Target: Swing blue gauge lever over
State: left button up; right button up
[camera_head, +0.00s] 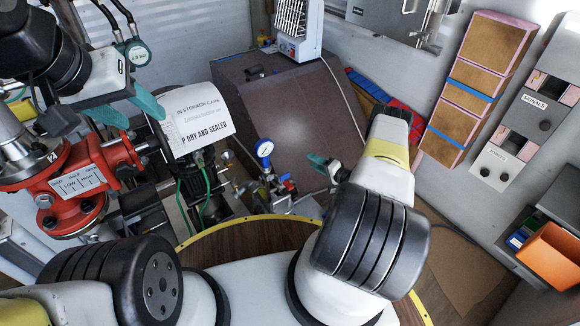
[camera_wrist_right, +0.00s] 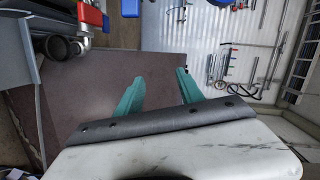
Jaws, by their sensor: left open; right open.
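A blue-rimmed gauge (camera_head: 264,148) with a white face stands on a small valve assembly (camera_head: 277,192) in the middle of the head view. Small blue and red parts show on this assembly; which of them is the lever is too small to tell. My right gripper (camera_head: 326,165) is open just right of the gauge, apart from it in the picture. In the right wrist view its teal fingers (camera_wrist_right: 160,82) are spread with nothing between them, and the gauge is not seen there. My left gripper (camera_head: 133,108) is open and empty, above the red valve body at the left.
A red valve body (camera_head: 75,182) with a label plate stands at the left. A paper sign (camera_head: 197,118) hangs behind it. A large brown cabinet (camera_head: 275,100) stands behind the gauge. An orange bin (camera_head: 550,255) is at the far right.

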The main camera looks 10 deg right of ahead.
aim_at(286, 178)
jog(key=s+a+f+m+y, duration=0.2)
jog(key=s+a+f+y, duration=0.1)
jog(key=s+a+f, duration=0.4)
jog(key=shift+r+x, duration=0.2)
jog(key=shift+x, duration=1)
jog(key=shift+r+x, duration=0.2)
jog(key=shift+x, duration=1.05)
jog(key=shift+r+x, duration=0.25)
jog(key=shift+x, duration=0.95)
jog(key=shift+a, duration=0.1)
jog(key=shift+c, duration=0.5)
grip_shut()
